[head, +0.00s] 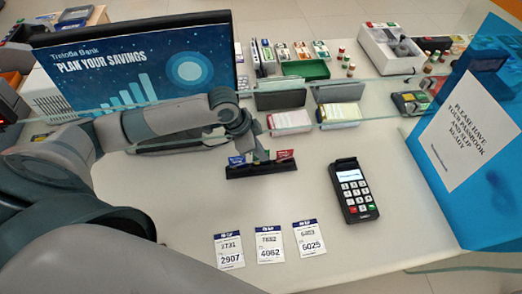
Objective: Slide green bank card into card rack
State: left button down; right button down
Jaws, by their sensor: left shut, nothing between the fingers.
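The black card rack (262,170) stands on the counter near the middle of the head view. A blue card (236,160) and a red card (285,155) stand in it at its left and right. The green bank card (262,156) shows as a small green patch between them, upright in the rack as far as I can see. My left gripper (250,146) comes in from the left and is just above and behind the green card. It is shut with nothing held. Its fingers are small and partly hidden. My right gripper is not in view.
A black card terminal (354,190) stands right of the rack. Three numbered slips, one of them the middle slip (270,243), lie in front. A glass screen and a savings display (140,70) stand behind. A blue notice panel (465,130) is at right. Counter between rack and slips is clear.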

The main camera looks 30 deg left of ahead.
pick_arm(q)
jog(key=shift+f, duration=0.4)
jog(key=shift+f, duration=0.1)
jog(key=c, duration=2)
grip_release()
jog(key=shift+r+p, duration=1.9)
jog(key=shift+p, duration=0.1)
jog(key=shift+r+p, duration=1.45)
jog(key=shift+p, duration=0.15)
jog(key=shift+r, duration=0.2)
